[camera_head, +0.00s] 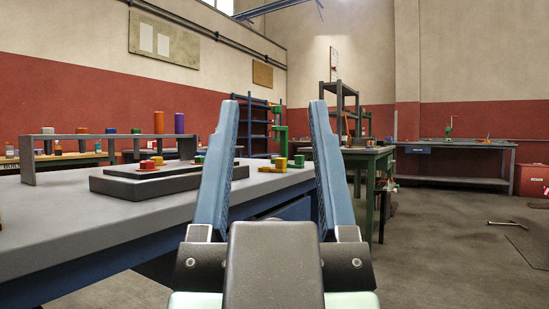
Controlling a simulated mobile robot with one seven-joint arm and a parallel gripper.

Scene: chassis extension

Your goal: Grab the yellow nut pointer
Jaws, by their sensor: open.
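My gripper (274,104) is open and empty, its two blue fingers spread and pointing ahead. A small yellow piece (279,165) sits near the far right edge of the grey workbench (100,222). It appears between my fingers in the picture but lies well beyond them. Another small yellow piece (157,160) stands on the dark stepped block, beside a red piece (147,165). Both are too small to tell which is the nut pointer.
A dark stepped block (130,186) and a grey raised shelf (85,137) with coloured cylinders stand on the bench. A green piece (299,161) is beside the right yellow piece. A green-legged table (368,152) stands behind. The floor (450,235) at right is largely open.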

